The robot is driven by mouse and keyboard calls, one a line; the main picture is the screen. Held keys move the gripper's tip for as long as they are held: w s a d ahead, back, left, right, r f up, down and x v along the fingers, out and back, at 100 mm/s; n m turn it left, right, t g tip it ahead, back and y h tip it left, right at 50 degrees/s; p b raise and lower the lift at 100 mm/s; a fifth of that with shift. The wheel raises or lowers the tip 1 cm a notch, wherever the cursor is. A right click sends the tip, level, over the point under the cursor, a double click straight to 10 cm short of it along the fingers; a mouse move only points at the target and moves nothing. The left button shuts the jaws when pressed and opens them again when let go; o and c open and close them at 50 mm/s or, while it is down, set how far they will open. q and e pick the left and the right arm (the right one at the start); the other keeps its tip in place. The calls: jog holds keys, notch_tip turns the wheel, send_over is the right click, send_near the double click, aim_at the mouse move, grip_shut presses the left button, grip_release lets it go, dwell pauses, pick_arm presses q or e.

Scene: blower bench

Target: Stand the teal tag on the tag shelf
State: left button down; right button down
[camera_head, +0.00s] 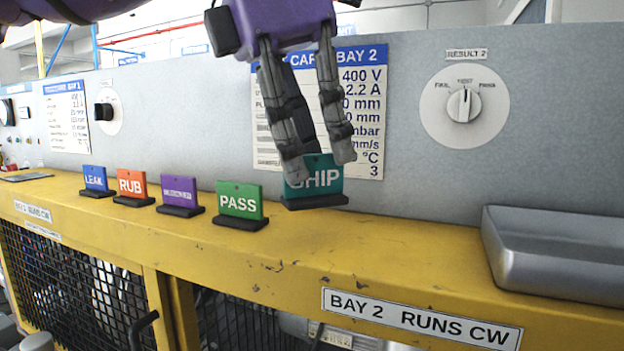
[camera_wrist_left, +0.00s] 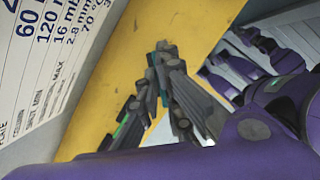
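The teal tag (camera_head: 316,182), marked SHIP, is upright on a black foot, right of the green PASS tag. The tag shelf is the yellow ledge (camera_head: 400,232). The foot seems slightly above the ledge; I cannot tell for certain whether it touches. My left gripper (camera_head: 320,166) comes down from above, shut on the tag, with two fingers over its front face and upper right corner. In the left wrist view, a teal sliver (camera_wrist_left: 164,97) shows between the fingers (camera_wrist_left: 172,100). My right gripper is not seen clearly in either view.
On the ledge, left of the teal tag, stand the blue LEAK (camera_head: 95,178), orange RUB (camera_head: 132,184), purple (camera_head: 179,191) and green PASS (camera_head: 239,201) tags. A grey metal casing (camera_head: 550,250) lies to the right. The panel (camera_head: 420,170) rises behind. Ledge between teal tag and casing is clear.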

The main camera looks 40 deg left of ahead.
aim_at(317, 194)
pick_arm(q)
jog(key=shift+w+a+f, duration=0.1)
jog(key=shift+w+f, duration=0.05)
jog(key=shift+f, duration=0.85)
jog(key=shift+w+a+f, duration=0.1)
jog(key=shift+w+f, duration=0.05)
jog(key=shift+f, duration=0.8)
jog(key=shift+d+f, duration=0.1)
jog(key=shift+d, duration=0.05)
jog(key=c, duration=1.9)
grip_release()
jog(key=shift+c, duration=0.2)
jog(key=v, duration=1.2)
